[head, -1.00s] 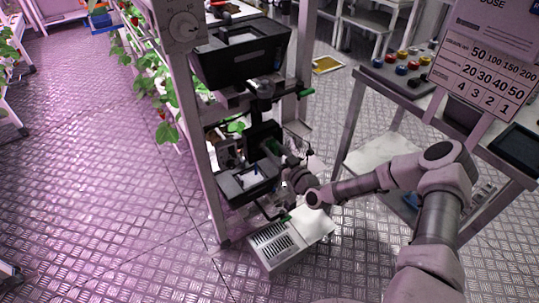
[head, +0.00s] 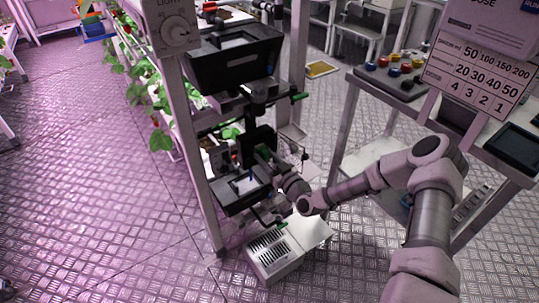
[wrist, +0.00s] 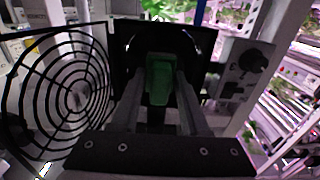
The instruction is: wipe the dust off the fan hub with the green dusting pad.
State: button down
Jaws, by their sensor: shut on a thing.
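My gripper (wrist: 158,92) is shut on the green dusting pad (wrist: 158,78), which shows between its two fingers in the wrist view. The pad is held in front of the opening of a black square fan housing (wrist: 126,52). The fan hub cannot be made out; it seems hidden behind the pad and fingers. I cannot tell whether the pad touches it. A round black wire fan guard (wrist: 72,88) stands swung out to the left in the wrist view. In the head view the pad (head: 263,153) shows small at the dark housing (head: 259,137) on the rack.
A black tray (head: 240,194) sits just below the housing, and a larger black bin (head: 235,62) above. A rack post (head: 203,180) stands left. A vented box (head: 273,255) lies on the floor. A control bench (head: 395,90) stands right. A knob panel (wrist: 243,72) is close right.

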jog(key=shift+s+a+r, duration=0.1)
jog(key=shift+s+a, duration=0.45)
jog(key=shift+a, duration=0.2)
jog(key=shift+s+a, duration=0.5)
jog(key=shift+a, duration=0.25)
jog(key=shift+d, duration=0.15)
jog(key=w+d+b, duration=0.2)
jog(key=shift+d, duration=0.3)
jog(key=shift+w+d+b, duration=0.45)
jog(key=shift+d+b, duration=0.1)
jog(key=shift+d, duration=0.1)
jog(key=shift+w+d+b, duration=0.45)
jog(key=shift+d+b, duration=0.05)
jog(key=shift+d, duration=0.1)
